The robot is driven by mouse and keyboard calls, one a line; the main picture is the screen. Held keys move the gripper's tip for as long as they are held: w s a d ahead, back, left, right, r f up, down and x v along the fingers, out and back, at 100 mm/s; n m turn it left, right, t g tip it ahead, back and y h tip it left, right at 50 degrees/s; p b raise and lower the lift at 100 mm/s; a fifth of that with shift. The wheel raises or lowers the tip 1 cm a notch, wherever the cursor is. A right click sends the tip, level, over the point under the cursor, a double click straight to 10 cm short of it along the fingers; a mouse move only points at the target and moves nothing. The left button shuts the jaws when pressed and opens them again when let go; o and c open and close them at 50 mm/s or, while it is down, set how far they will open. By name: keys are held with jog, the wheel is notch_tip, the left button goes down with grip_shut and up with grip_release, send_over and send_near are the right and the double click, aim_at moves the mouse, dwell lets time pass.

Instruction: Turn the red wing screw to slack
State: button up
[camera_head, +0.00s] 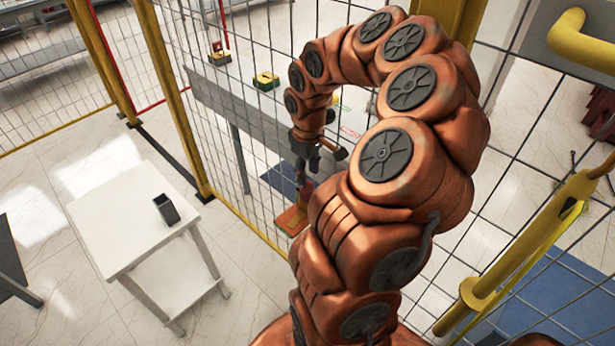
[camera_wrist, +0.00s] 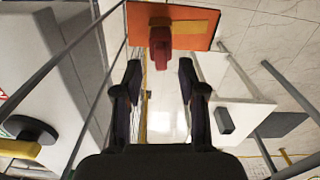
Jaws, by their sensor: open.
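The red wing screw (camera_wrist: 160,48) stands out from an orange plate (camera_wrist: 196,32) at the top of the wrist view. It lies between and just beyond the two dark fingertips of my gripper (camera_wrist: 160,70). The fingers are spread apart with a gap on both sides of the screw, and nothing is held. In the head view my gripper (camera_head: 307,167) points down at the fence. The orange plate (camera_head: 289,221) is below it, partly hidden by my arm.
A wire mesh fence (camera_head: 254,205) with yellow posts runs close beside my gripper. A yellow handle (camera_head: 480,285) is at the lower right. Tiled floor is free around the table.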

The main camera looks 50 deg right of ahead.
aim_at(308, 181)
notch_tip(308, 181, up, 9)
jog(key=shift+r, duration=0.15)
dwell(0.7)
